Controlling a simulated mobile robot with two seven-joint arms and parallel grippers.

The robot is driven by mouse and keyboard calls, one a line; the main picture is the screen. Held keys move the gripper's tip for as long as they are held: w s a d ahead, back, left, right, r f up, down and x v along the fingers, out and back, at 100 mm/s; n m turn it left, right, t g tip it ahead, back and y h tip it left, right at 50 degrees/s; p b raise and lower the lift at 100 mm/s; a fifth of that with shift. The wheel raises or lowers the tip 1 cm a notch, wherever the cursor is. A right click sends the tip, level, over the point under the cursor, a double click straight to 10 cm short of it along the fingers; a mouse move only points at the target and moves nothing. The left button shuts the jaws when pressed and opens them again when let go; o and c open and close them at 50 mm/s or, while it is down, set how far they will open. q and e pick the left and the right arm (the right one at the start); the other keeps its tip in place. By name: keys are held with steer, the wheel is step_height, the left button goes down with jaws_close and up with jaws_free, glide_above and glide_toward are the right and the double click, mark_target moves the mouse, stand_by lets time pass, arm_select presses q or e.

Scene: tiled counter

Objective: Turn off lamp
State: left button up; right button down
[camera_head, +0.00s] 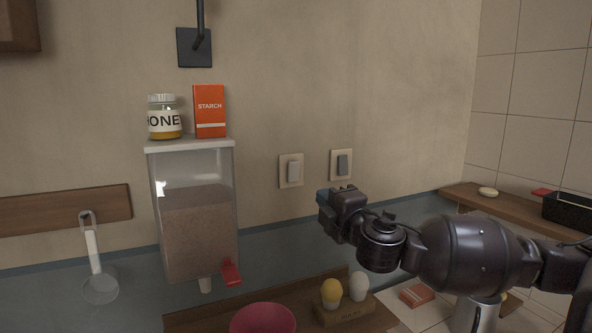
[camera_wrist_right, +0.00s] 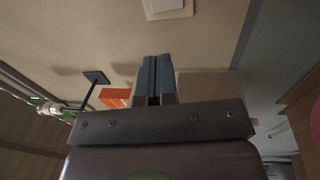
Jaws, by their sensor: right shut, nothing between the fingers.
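Two wall switches sit side by side on the beige wall in the head view: a left one with a pale rocker (camera_head: 293,171) and a right one with a grey rocker (camera_head: 343,163). My right gripper (camera_head: 323,198) is just below them, in front of the wall. In the right wrist view its blue-grey fingers (camera_wrist_right: 154,80) are together and empty, and a pale switch plate (camera_wrist_right: 168,9) shows at the top edge, apart from the fingertips. A dark wall bracket with a rod (camera_head: 194,47), perhaps the lamp's mount, is at the top. No lamp head shows in the head view. My left gripper is out of view.
A clear dispenser (camera_head: 196,220) with a red lever hangs left of the switches, with a honey jar (camera_head: 164,118) and a starch box (camera_head: 209,112) on top. Below are a red bowl (camera_head: 263,319) and an egg holder (camera_head: 344,312). The wall around the switches is clear.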

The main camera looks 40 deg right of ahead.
steer(key=shift+s+d+h, duration=0.15)
steer(key=shift+s+h, duration=0.05)
steer(key=shift+h, duration=0.2)
steer(key=shift+w, duration=0.1)
glide_toward(297, 168)
steer(key=shift+p+x, duration=1.05)
steer(key=shift+x, duration=2.75)
steer(key=shift+r, duration=0.15)
